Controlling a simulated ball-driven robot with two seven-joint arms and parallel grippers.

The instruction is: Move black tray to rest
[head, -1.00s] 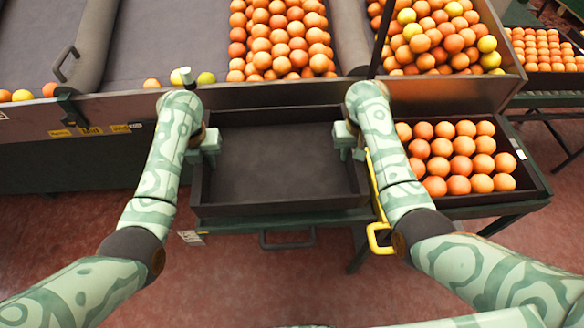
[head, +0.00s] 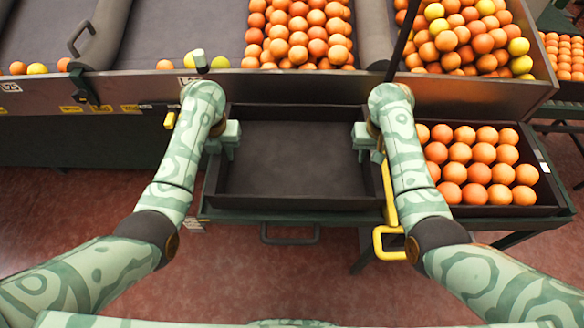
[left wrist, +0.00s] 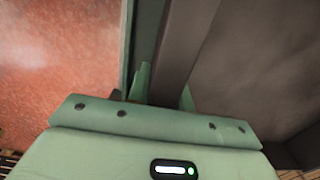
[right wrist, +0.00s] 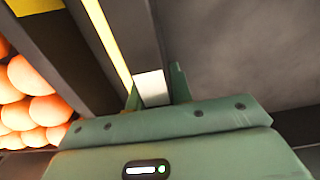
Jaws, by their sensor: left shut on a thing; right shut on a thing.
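The empty black tray (head: 293,203) sits in the middle of the head view, on a dark green stand below the sorting table. My left gripper (head: 226,146) is shut on the tray's left wall; the left wrist view shows that wall (left wrist: 185,45) between its fingers (left wrist: 163,92). My right gripper (head: 367,146) is shut on the tray's right wall; the right wrist view shows that wall (right wrist: 135,40) between its fingers (right wrist: 155,88). The tray looks level. Whether its base touches the stand cannot be told.
A second black tray (head: 562,195) full of oranges stands close on the right. A yellow handle (head: 385,240) lies between the two trays. The sorting table's metal edge (head: 300,84) runs behind, with oranges and yellow fruit above it. The red floor in front is open.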

